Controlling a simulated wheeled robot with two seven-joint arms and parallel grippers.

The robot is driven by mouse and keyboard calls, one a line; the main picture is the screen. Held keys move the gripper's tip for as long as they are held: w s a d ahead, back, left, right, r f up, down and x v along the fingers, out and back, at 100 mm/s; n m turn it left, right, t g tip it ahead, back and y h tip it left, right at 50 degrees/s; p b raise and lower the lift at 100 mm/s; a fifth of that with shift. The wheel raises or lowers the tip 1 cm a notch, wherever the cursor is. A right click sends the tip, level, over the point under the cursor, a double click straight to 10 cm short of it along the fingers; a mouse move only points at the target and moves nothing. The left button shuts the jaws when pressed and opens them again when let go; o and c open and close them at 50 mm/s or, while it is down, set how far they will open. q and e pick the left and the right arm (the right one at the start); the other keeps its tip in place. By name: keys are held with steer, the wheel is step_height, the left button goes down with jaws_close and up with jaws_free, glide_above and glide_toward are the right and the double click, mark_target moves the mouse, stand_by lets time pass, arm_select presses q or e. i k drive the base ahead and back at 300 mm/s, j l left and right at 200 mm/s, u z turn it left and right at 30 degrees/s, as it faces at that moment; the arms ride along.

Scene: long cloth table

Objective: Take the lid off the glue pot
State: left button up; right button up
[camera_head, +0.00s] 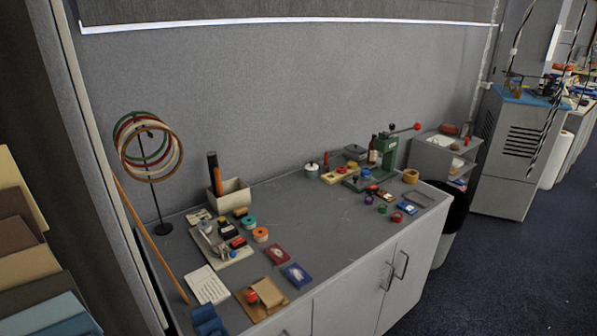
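A small whitish pot with a dark, knobbed lid (312,165) stands towards the back of the grey table, near the wall. It looks like the glue pot, though it is small in the view and I see no label. The lid appears to sit on top of the pot. Neither of my grippers shows in the camera_head view, so nothing of mine is seen near the pot.
A wooden tray (340,176) and a green lever press (384,150) stand right of the pot. A stand with hoops (150,150) and an open box (231,195) are at the left. The table's middle (315,215) is clear.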

mark_target(312, 166)
steer(key=i+l+u, duration=0.1)
steer(key=u, duration=2.1)
steer(key=k+l, duration=0.1)
steer(key=l, duration=0.3)
steer(key=k+l+u, duration=0.1)
steer(key=l, duration=0.25)
steer(key=k+l, duration=0.1)
steer(key=l, duration=0.3)
steer(key=k+l+u, duration=0.1)
steer(key=l, duration=0.25)
steer(key=k+l, duration=0.1)
steer(key=l, duration=0.3)
steer(key=k+l+u, duration=0.1)
steer(key=l, duration=0.25)
steer(key=k+l, duration=0.15)
steer(key=l, duration=0.2)
steer(key=k+l, duration=0.15)
steer(key=l, duration=0.25)
steer(key=k+l, duration=0.1)
steer(key=l, duration=0.3)
steer(key=k+l, duration=0.15)
steer(key=l, duration=0.25)
steer(key=l+u, duration=0.05)
